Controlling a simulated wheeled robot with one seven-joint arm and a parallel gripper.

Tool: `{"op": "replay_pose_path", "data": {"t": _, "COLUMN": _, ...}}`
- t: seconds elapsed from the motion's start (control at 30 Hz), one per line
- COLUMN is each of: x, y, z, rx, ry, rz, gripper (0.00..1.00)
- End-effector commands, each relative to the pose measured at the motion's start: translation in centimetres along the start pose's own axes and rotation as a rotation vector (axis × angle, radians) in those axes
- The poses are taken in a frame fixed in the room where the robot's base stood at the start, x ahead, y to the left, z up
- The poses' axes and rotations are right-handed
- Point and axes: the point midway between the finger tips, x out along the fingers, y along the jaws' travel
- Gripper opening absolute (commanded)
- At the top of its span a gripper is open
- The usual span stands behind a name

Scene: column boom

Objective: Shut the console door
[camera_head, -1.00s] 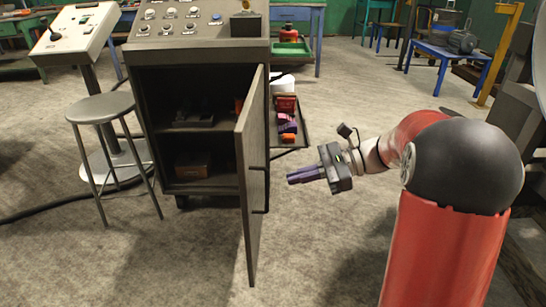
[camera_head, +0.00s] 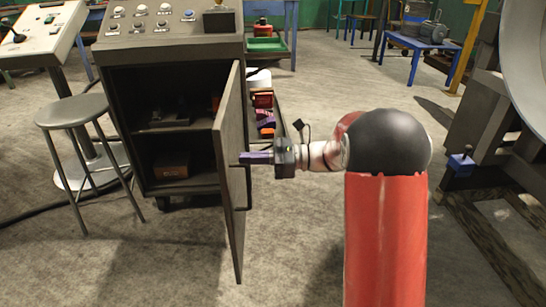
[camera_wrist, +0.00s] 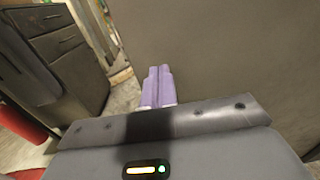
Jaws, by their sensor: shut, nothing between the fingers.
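The console (camera_head: 172,95) stands left of centre in the head view, with its dark cabinet open and two shelves inside. Its grey door (camera_head: 231,185) is hinged on the right side and stands wide open, swung out towards me. My gripper (camera_head: 243,157) is at the door's outer face, on the right, with its purple fingers pointing left. The fingers are shut and empty. In the wrist view the fingertips (camera_wrist: 158,72) are close to the broad grey door panel (camera_wrist: 235,50). I cannot tell whether they touch it. The door's handle (camera_head: 248,190) shows near the gripper.
A grey stool (camera_head: 74,112) stands left of the console, by a white control desk (camera_head: 40,35). Trays with coloured items (camera_head: 265,110) are behind the door, to the right. A black cable lies on the floor at left. The floor in front of the door is clear.

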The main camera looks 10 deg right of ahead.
Motion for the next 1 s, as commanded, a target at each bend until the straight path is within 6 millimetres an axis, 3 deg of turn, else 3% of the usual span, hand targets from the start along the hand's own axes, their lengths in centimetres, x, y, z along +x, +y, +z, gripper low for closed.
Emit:
{"op": "replay_pose_path", "data": {"t": 0.2, "x": 2.2, "y": 0.0, "z": 0.0, "rx": -0.001, "ry": 0.0, "rz": 0.0, "gripper": 0.0}}
{"op": "replay_pose_path", "data": {"t": 0.77, "x": 3.2, "y": 0.1, "z": 0.0, "rx": -0.001, "ry": 0.0, "rz": -0.011, "gripper": 0.0}}
{"op": "replay_pose_path", "data": {"t": 0.87, "x": 4.5, "y": 0.2, "z": 0.0, "rx": -0.001, "ry": 0.0, "rz": -0.037, "gripper": 0.0}}
{"op": "replay_pose_path", "data": {"t": 1.0, "x": 7.7, "y": 0.4, "z": -0.1, "rx": 0.0, "ry": -0.001, "rz": -0.101, "gripper": 0.0}}
